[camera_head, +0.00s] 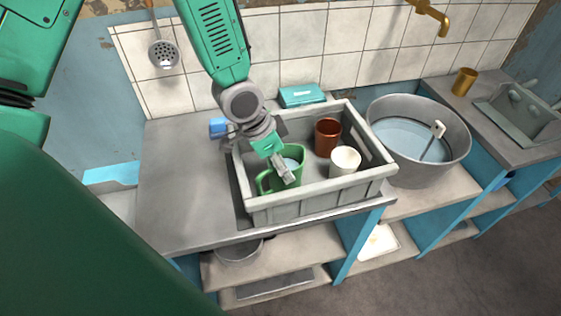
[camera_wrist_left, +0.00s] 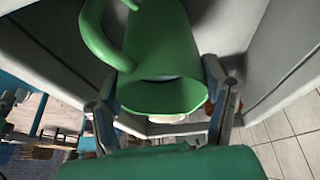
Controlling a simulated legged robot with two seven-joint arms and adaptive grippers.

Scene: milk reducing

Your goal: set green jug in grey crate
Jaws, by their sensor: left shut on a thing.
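The green jug (camera_head: 292,162) is inside the grey crate (camera_head: 310,205), at its left end, and looks upright. My left gripper (camera_head: 284,172) is at the jug's rim, shut on it. In the left wrist view the green jug (camera_wrist_left: 165,60) fills the middle, between the two fingers of my left gripper (camera_wrist_left: 165,105), with its handle at the upper left. Grey crate walls (camera_wrist_left: 250,60) rise on both sides of it. I cannot tell whether the jug's base touches the crate floor. My right gripper is not in view.
A brown cup (camera_head: 327,137) and a white cup (camera_head: 345,161) stand in the crate's right part. A large metal tub (camera_head: 440,145) is right of the crate. A turquoise box (camera_head: 302,95) lies behind it.

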